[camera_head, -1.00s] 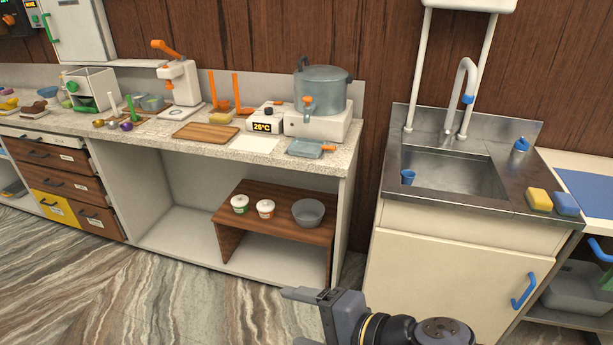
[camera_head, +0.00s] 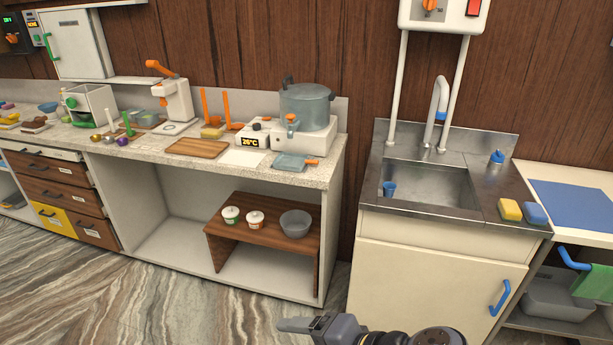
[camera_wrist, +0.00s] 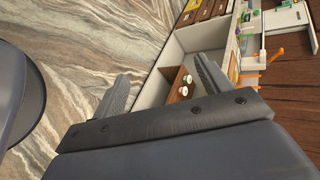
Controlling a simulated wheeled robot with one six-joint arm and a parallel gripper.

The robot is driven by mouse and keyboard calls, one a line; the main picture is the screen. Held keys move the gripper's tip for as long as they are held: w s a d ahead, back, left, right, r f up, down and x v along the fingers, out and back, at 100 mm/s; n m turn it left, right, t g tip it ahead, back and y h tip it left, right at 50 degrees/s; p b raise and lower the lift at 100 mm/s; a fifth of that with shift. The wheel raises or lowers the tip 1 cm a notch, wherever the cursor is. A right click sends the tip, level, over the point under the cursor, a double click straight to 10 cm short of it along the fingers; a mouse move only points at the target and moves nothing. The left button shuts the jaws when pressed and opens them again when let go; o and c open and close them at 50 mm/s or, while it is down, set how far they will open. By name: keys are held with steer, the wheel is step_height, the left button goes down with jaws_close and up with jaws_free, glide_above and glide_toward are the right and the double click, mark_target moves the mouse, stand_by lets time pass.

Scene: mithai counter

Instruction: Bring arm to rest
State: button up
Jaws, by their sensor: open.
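My gripper (camera_head: 296,324) shows at the bottom middle of the head view, in front of the counter and above the striped floor. In the wrist view my gripper (camera_wrist: 160,85) has its two fingers spread wide apart. It is open and nothing is between the fingers. Beyond the fingers the wrist view shows the floor and the tilted counter. Part of my arm shows at the bottom edge of the head view.
The counter (camera_head: 340,172) holds a steel pot (camera_head: 305,106) and a wooden board (camera_head: 198,148). A low wooden shelf (camera_head: 270,215) below carries two tubs and a grey bowl. A sink cabinet (camera_head: 430,265) stands at the right. The floor (camera_head: 120,295) at left is clear.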

steer(key=shift+s+d+f+g+h, duration=0.15)
steer(key=shift+s+d+f+h, duration=0.1)
steer(key=shift+s+d+f, duration=0.3)
steer(key=shift+s+d+f+g+h, duration=0.15)
steer(key=shift+s+d+f+h, duration=0.15)
steer(key=shift+f, duration=0.35)
steer(key=shift+w+d, duration=0.1)
